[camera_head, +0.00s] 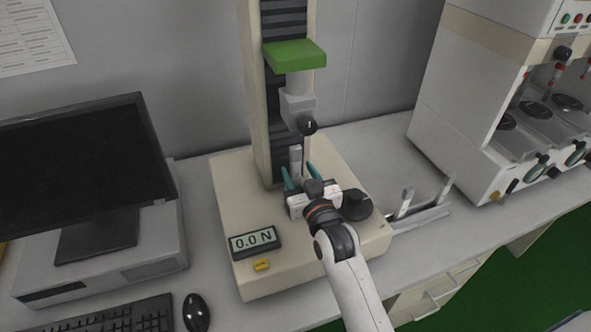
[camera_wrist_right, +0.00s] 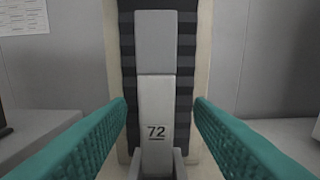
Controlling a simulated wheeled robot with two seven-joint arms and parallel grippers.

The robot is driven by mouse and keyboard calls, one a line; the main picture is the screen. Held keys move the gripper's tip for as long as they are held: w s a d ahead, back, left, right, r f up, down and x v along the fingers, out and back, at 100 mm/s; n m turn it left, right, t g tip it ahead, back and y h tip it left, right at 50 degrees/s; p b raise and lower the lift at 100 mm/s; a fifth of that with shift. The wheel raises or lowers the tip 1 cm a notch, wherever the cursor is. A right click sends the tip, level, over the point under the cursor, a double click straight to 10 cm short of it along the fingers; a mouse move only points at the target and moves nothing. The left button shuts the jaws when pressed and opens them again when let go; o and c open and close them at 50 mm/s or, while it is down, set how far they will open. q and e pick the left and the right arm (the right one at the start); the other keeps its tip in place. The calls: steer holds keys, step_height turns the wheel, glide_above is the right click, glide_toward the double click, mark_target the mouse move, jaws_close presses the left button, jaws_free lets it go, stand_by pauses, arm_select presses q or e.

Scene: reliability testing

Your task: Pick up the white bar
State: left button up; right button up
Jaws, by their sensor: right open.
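A white bar (camera_wrist_right: 156,118) marked 72 stands upright in the wrist view, its lower end between the sides of a small grey holder (camera_wrist_right: 179,165). A greyer block (camera_wrist_right: 155,42) tops it. In the head view the bar (camera_head: 295,156) stands on the testing machine (camera_head: 226,190), in front of its column. My right gripper (camera_head: 300,173) is open, its teal fingers pointing toward the bar. In the wrist view the fingers (camera_wrist_right: 160,106) appear on either side of the bar, with visible gaps and no contact. My left gripper is not in view.
The machine's probe (camera_head: 308,126) hangs just above the bar, below a green block (camera_head: 295,56). A force display (camera_head: 254,242) reads 0.0 N. A rack (camera_head: 420,217) with upright pieces lies right of the machine. A monitor (camera_head: 80,165) stands left.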

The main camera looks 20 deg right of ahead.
mark_target(297, 171)
steer(key=w, duration=0.4)
steer(key=shift+a+r+p, duration=0.15)
steer(key=shift+a+p, duration=0.05)
steer(key=shift+p, duration=0.15)
steer(key=shift+w, duration=0.25)
steer(key=shift+s, duration=0.1)
steer(key=c, duration=0.4)
jaws_close()
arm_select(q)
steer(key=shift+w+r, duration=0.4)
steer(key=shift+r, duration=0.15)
